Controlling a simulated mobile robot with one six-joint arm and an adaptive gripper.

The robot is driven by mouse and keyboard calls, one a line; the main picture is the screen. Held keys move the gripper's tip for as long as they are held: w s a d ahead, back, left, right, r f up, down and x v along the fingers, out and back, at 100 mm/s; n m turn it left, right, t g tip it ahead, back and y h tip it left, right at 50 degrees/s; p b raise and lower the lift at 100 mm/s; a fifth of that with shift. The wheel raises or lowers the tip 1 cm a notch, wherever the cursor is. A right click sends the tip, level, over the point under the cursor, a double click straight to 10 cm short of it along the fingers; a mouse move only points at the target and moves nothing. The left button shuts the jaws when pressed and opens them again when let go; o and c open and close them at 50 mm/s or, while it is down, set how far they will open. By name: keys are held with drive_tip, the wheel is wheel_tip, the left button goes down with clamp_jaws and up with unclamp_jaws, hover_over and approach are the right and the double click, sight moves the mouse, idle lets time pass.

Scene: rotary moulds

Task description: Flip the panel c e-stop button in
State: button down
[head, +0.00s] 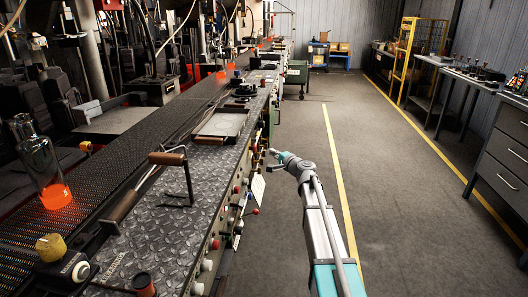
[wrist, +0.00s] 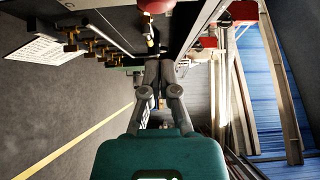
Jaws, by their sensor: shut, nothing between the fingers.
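My gripper (head: 277,154) reaches the side of the machine's front panel in the head view, at the right edge of the line. In the wrist view my gripper (wrist: 160,68) is shut and empty, its fingertips close together and pointing at the panel. A rounded red button (wrist: 156,5) shows at the top edge of the wrist view, just beyond the fingertips and cut off by the frame. A faint letter C is marked on the panel (wrist: 108,8) to its left. I cannot tell whether the fingertips touch the button or whether it is pushed in.
Several brass fittings (wrist: 98,47) and a white printed sheet (wrist: 38,48) lie left of the button in the wrist view. Glass bottle (head: 42,160) with a glowing base stands on the conveyor. The aisle floor (head: 300,125) right of the machine is clear.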

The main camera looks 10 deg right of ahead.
drive_tip(key=v, duration=0.7)
drive_tip(key=shift+s+d, duration=0.15)
drive_tip(key=s+a+f+n+g, duration=0.5)
drive_tip(key=s+a+f, duration=0.1)
drive_tip(key=s, duration=0.2)
drive_tip(key=s+a+f+n+g, duration=0.4)
drive_tip(key=s+a+f, duration=0.2)
drive_tip(key=s, duration=0.2)
drive_tip(key=s+d+f+n+g+h, duration=0.2)
drive_tip(key=s+f+g+h, duration=0.15)
drive_tip(key=s, duration=0.65)
drive_tip(key=s+d+f+n+g+h, duration=0.25)
drive_tip(key=s+g+h, duration=0.2)
drive_tip(key=s, duration=0.45)
wheel_tip(320, 180, up, 28)
drive_tip(key=t+p, duration=0.1)
drive_tip(key=p, duration=2.7)
drive_tip(key=shift+a+m, duration=0.25)
drive_tip(key=shift+m, duration=0.1)
